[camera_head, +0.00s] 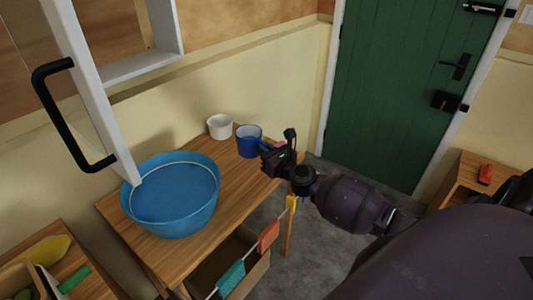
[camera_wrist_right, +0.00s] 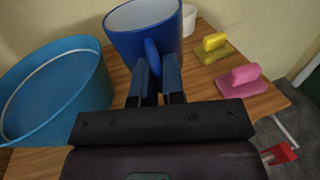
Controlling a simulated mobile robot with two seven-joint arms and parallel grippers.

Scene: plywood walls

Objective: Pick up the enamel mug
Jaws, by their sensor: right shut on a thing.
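The blue enamel mug (camera_head: 248,141) with a pale interior is at the far right end of the wooden table. It appears upright; I cannot tell whether its base touches the table. In the right wrist view the mug (camera_wrist_right: 138,34) is straight ahead, its blue handle facing me. My right gripper (camera_head: 270,155) reaches it from the right, and its two fingers (camera_wrist_right: 156,75) are shut on the handle, one on each side. My left gripper is not in view.
A large blue basin (camera_head: 170,225) stands left of the mug. A white cup (camera_head: 220,126) is just behind it. A pink-handled block (camera_wrist_right: 240,82) and a yellow one (camera_wrist_right: 211,50) lie to its right. An open white cabinet door (camera_head: 95,100) hangs above the basin.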

